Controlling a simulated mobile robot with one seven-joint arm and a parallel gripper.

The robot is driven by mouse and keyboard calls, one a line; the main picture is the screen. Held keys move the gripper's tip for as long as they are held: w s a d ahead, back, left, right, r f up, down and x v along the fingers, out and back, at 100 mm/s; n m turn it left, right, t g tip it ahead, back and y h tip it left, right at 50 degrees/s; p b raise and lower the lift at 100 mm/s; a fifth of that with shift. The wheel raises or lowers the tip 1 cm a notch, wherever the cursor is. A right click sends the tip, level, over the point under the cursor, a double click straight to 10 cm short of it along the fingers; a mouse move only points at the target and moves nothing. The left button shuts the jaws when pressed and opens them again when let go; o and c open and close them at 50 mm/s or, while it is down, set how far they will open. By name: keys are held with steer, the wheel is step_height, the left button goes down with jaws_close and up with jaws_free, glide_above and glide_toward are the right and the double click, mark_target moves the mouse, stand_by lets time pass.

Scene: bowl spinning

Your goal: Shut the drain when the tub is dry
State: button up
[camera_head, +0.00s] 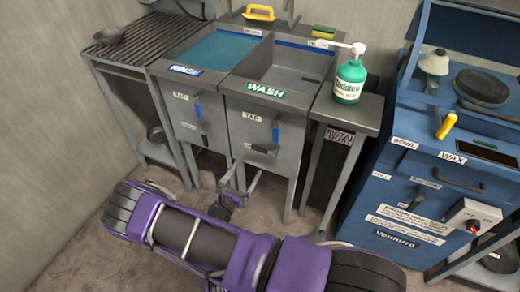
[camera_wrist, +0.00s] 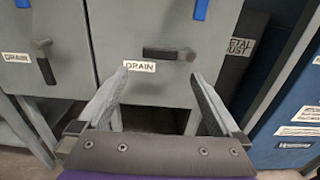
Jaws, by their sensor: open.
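The WASH tub (camera_head: 285,78) shows a bare grey inside with no water visible. Its black drain lever (camera_head: 264,149) sits on the front below the blue tap handle (camera_head: 276,130). In the wrist view this drain lever (camera_wrist: 167,53) lies roughly horizontal above the DRAIN label (camera_wrist: 139,66). The RINSE tub (camera_head: 215,50) holds teal water, and its drain lever (camera_wrist: 45,64) points downward. My gripper (camera_head: 239,178) is open and empty, low in front of the WASH cabinet. In the wrist view its fingertips (camera_wrist: 158,76) stand either side of the lever, apparently short of it.
A green soap bottle (camera_head: 350,78) stands on the ledge right of the WASH tub. A blue machine (camera_head: 400,200) fills the right side. A slatted rack (camera_head: 130,45) stands at left. Bare floor (camera_head: 70,255) lies at the lower left.

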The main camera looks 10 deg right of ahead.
mark_target(259, 150)
steer(key=b+x, duration=0.1)
steer(key=x, duration=1.1)
steer(key=shift+w+d, duration=0.1)
steer(key=shift+w, duration=0.05)
jaws_close()
